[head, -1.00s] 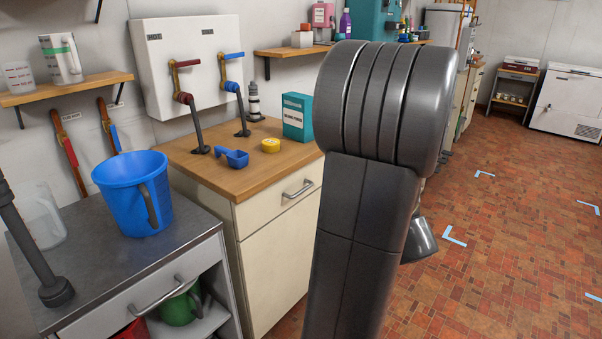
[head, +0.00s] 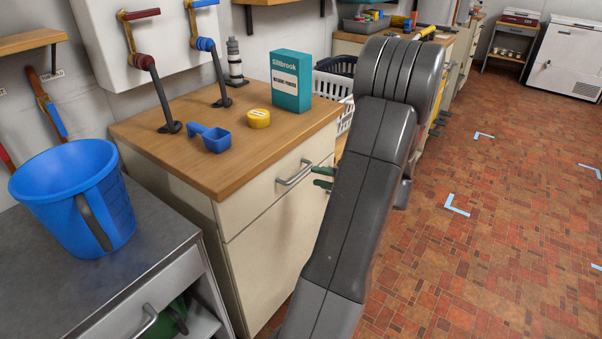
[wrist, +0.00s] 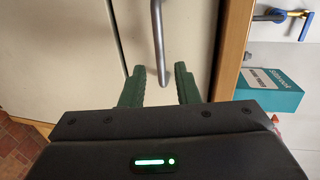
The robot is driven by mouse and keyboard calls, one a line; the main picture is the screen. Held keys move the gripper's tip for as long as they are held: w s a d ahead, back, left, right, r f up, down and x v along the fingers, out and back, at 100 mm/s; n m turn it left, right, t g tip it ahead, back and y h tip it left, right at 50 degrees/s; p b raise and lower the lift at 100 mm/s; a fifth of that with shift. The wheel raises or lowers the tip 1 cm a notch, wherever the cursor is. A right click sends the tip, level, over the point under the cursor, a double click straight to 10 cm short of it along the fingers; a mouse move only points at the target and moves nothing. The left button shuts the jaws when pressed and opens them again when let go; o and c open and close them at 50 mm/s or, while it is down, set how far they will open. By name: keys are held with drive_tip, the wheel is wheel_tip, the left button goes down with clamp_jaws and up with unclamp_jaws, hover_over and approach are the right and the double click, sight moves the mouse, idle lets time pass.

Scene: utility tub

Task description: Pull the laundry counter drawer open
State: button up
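The laundry counter drawer (head: 250,207) is the cream panel under the wooden top, and it looks closed. It carries a curved metal bar handle (head: 294,174). My gripper (head: 317,177) has its green fingers apart, close to the right end of the handle. In the wrist view the gripper (wrist: 158,82) is open with nothing clamped. The handle (wrist: 158,45) there runs down the picture, its lower end lined up between the two fingers. I cannot tell whether the fingers reach around the bar. The drawer front (wrist: 187,35) fills the area behind it. My arm hides the counter's right side.
The wooden top (head: 185,165) holds a blue scoop (head: 212,139), a yellow tin (head: 258,118) and a teal box (head: 290,82). A blue bucket (head: 75,195) stands on the grey counter at left. Tiled floor (head: 500,250) at right is open.

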sight(303, 173)
drive_tip(key=x, duration=0.7)
clamp_jaws()
